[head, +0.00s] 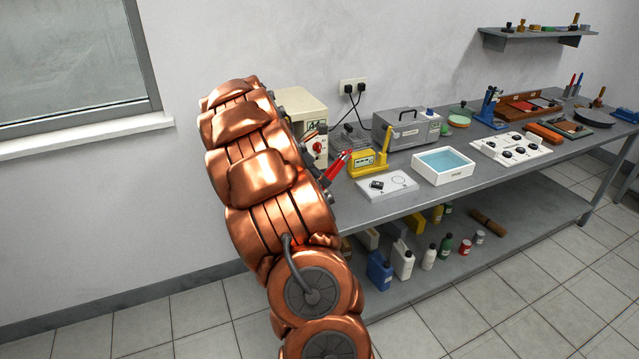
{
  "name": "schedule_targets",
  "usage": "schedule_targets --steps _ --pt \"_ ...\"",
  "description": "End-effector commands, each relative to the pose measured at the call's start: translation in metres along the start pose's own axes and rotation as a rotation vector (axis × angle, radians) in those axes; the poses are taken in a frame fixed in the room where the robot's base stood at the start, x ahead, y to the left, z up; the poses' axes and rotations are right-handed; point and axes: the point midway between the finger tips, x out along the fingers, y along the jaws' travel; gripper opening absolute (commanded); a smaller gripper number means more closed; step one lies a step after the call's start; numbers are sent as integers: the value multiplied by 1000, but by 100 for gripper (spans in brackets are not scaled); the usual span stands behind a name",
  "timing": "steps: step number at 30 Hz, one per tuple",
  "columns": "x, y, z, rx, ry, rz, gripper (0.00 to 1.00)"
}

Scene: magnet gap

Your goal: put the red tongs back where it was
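A red object, which looks like the red tongs (337,166), shows just right of my copper arm in the head view, at the near left end of the bench. It slants, with its upper end towards the yellow device. Its lower end is close to my arm's edge and partly hidden. I cannot tell whether it lies on the bench or is held. My arm rises across the middle of the picture and covers the left end of the bench. My gripper is hidden behind it, so its fingers do not show.
Bottles (380,270) stand on the lower shelf. The floor at right front is clear.

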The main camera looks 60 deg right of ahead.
Motion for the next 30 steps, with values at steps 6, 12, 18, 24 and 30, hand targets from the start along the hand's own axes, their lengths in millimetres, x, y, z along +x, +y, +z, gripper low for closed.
schedule_targets --steps 6,12,18,24,30 --pt "1 6 3 1 -1 3 27" --pt "10 8 -1 -1 -3 -1 27" --pt "28 9 -15 -1 -2 -3 27" --pt "31 10 -18 1 -1 1 27" --pt "33 10 -20 0 -1 2 27"
